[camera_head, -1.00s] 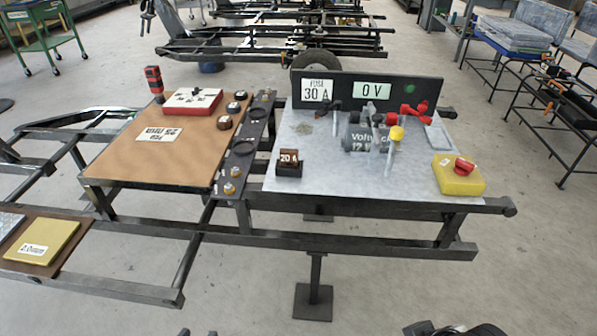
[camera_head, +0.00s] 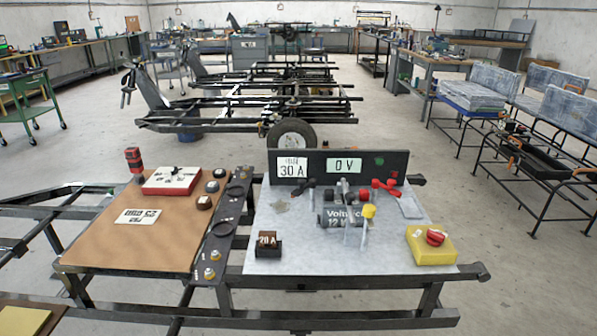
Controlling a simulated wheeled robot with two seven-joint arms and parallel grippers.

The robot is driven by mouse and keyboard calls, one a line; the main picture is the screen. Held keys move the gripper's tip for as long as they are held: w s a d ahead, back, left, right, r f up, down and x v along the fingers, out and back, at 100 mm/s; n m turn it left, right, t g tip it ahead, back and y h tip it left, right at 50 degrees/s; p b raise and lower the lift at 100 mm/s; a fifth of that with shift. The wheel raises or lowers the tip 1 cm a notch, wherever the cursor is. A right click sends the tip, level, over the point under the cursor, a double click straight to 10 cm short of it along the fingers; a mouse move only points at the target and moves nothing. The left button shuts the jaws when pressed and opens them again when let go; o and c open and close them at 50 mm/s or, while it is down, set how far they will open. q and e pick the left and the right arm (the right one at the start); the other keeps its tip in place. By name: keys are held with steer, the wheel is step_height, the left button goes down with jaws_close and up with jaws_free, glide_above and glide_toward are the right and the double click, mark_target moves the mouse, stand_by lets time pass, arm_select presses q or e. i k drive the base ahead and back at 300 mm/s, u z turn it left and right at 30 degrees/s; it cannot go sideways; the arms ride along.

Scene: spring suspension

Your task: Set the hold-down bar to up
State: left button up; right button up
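A red clamp (camera_head: 385,187) and a black clamp (camera_head: 306,189) lie behind the battery, near the black panel (camera_head: 318,171). Neither of my grippers is in view.
A yellow box with a red knob (camera_head: 433,238) sits at the board's right front. A "20 A" brown block (camera_head: 267,243) is at its left front. The brown board (camera_head: 110,240) at left holds a red-and-white box (camera_head: 172,181). A dark strip (camera_head: 222,240) runs between the boards.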

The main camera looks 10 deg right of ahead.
mark_target(347, 197)
steer(key=z, duration=0.65)
steer(key=i, duration=1.2)
steer(key=u, duration=0.7)
